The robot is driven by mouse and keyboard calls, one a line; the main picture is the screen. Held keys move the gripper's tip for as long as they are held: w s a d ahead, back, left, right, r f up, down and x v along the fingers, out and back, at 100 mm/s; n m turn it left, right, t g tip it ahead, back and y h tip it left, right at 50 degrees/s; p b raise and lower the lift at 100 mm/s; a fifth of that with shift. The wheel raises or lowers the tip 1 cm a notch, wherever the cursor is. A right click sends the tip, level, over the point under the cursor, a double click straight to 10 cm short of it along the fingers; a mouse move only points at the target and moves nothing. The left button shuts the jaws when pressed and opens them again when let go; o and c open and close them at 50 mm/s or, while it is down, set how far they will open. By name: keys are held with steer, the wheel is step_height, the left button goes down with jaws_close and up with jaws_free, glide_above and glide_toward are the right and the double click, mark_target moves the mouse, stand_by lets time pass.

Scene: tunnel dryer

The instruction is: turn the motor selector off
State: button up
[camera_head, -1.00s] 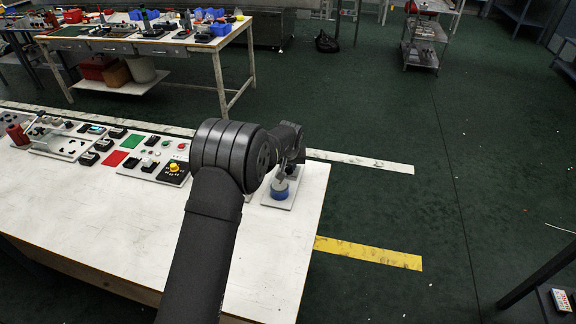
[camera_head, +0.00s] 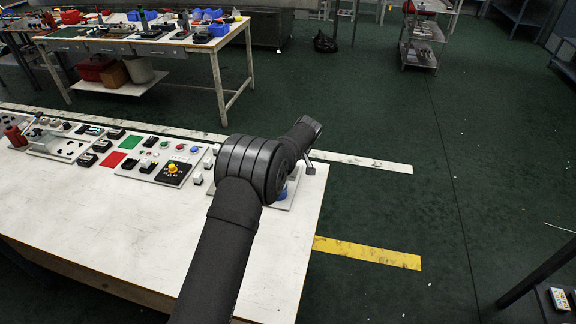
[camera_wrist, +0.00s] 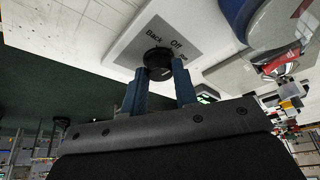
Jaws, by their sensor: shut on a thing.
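In the wrist view the motor selector is a round black knob (camera_wrist: 157,57) on a grey label plate (camera_wrist: 172,40) printed "Back" and "Off", with a third word partly hidden. My gripper (camera_wrist: 160,71) has its two blue fingers on either side of the knob, shut on it. A pale mark shows on the knob's near side, but which word it points to is not clear. In the head view my arm hides the selector and the fingers.
A blue round part (camera_head: 293,189) shows beside my arm near the right end of the white bench (camera_head: 110,225). A panel with a yellow knob (camera_head: 173,168), buttons and switches lies to the left.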

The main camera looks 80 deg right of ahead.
steer(key=shift+n, duration=0.5)
steer(key=o, duration=1)
steer(key=shift+r, duration=0.1)
steer(key=v, duration=1.7)
steer(key=shift+d, duration=0.25)
steer(key=shift+s+r, duration=0.1)
steer(key=shift+r, duration=0.05)
steer(key=x, duration=1.7)
steer(key=shift+a+f, duration=0.2)
steer(key=shift+f, duration=0.05)
